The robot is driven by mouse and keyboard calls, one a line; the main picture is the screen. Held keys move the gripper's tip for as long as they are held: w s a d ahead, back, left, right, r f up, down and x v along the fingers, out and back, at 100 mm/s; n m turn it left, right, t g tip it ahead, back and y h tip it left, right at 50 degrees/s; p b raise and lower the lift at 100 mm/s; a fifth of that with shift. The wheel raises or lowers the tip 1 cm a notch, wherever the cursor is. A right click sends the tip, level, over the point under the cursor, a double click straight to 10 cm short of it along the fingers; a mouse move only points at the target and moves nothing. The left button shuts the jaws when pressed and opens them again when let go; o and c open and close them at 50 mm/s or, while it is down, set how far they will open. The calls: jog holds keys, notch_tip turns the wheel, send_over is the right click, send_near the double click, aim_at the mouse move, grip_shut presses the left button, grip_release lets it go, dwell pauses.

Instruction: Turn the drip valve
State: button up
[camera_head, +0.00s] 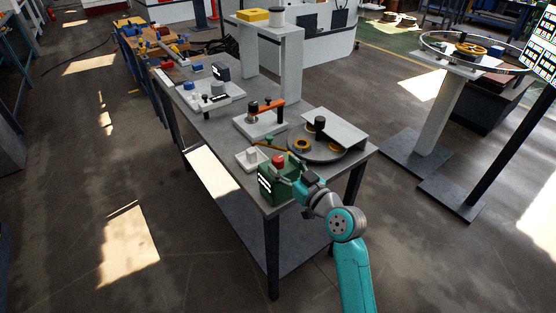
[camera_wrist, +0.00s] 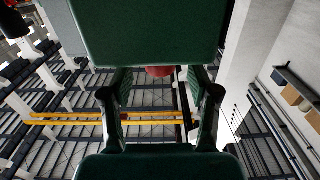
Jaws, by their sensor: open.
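A dark green box (camera_head: 275,187) with a red knob (camera_head: 278,161) on top stands at the near corner of the bench. I cannot tell for sure which part is the drip valve. My gripper (camera_head: 293,172) is at the right side of the green box, close to the red knob; contact cannot be told. In the wrist view my gripper (camera_wrist: 160,100) has its two fingers spread. A red part (camera_wrist: 159,71) shows between them, partly hidden by a green panel (camera_wrist: 150,30).
A tall grey stand (camera_head: 290,70) rises behind. Open floor (camera_head: 440,260) lies right of the bench.

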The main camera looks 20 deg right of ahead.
aim_at(281, 163)
jog(key=shift+x, duration=1.6)
grip_shut()
